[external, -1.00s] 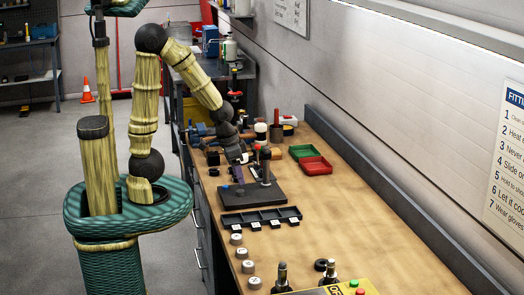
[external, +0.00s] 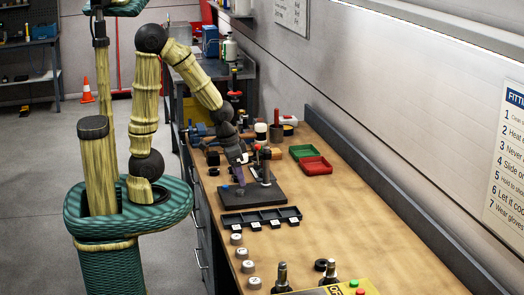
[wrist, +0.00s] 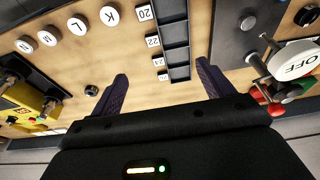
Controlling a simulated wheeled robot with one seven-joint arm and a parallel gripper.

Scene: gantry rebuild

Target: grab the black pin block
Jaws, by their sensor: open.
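A flat black block with upright posts (external: 268,193) lies on the bench in the external view. It best fits the black pin block, but I cannot be sure. Part of a dark plate (wrist: 240,28) shows at the upper right in the wrist view. My gripper (external: 241,180) is by the far left part of the block in the external view; contact cannot be told. In the wrist view my gripper (wrist: 163,72) has its two purple fingers wide apart, with bare bench and the end of a tray between them.
A black compartment tray (external: 262,221) with numbered tags lies beside the block, also in the wrist view (wrist: 173,36). Several lettered white discs (external: 236,239), a yellow box (external: 352,287) and red (external: 315,166) and green (external: 302,151) trays stand around.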

